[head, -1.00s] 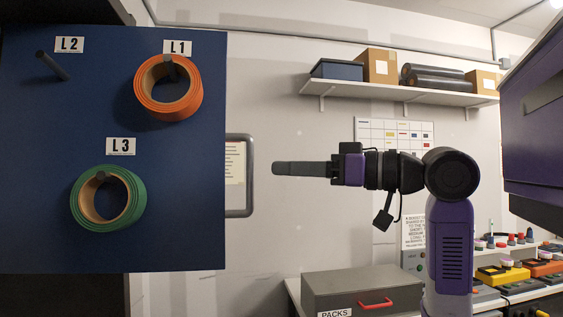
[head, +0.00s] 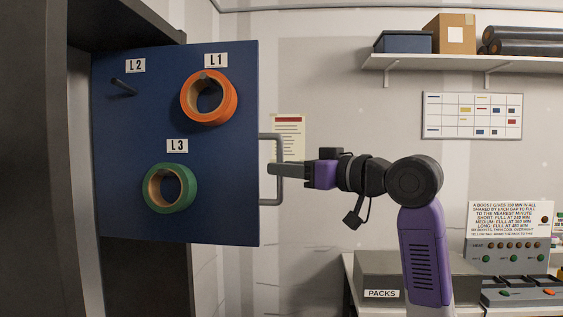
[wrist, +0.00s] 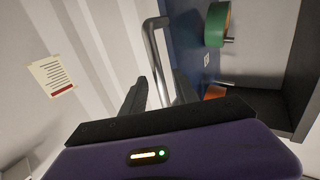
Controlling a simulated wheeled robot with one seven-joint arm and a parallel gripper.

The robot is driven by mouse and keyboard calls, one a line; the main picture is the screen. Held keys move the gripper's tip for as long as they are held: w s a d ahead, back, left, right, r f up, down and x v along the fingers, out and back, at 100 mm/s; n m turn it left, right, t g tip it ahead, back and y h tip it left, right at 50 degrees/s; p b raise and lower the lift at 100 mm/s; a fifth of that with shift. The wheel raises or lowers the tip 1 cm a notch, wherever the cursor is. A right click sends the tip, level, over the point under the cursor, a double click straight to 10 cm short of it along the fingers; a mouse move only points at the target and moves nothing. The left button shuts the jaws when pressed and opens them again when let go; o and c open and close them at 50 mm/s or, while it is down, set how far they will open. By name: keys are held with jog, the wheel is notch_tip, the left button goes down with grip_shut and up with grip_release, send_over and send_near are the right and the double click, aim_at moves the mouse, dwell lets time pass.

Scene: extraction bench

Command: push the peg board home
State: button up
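The blue peg board (head: 215,140) stands out from a dark cabinet in the head view. It carries an orange roll (head: 232,97) on peg L1 and a green roll (head: 150,188) on peg L3; peg L2 (head: 124,87) is bare. A grey loop handle (head: 279,187) is on the board's right edge. My gripper (head: 272,168) reaches it from the right, fingertips overlapping the handle's bar. In the wrist view, my gripper's two fingers (wrist: 160,88) are apart, with the handle (wrist: 153,48) bar running between them. Whether either finger touches the bar is unclear.
The dark cabinet (head: 85,150) frames the board at the left. A bench with a PACKS box (head: 381,273) and a control panel (head: 508,252) stands at the lower right. A shelf (head: 470,64) is on the wall above. A notice (head: 289,126) hangs behind the handle.

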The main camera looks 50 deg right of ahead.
jog(key=shift+w, duration=1.05)
jog(key=shift+c, duration=0.3)
grip_shut()
jog(key=shift+a, duration=0.1)
dwell(0.3)
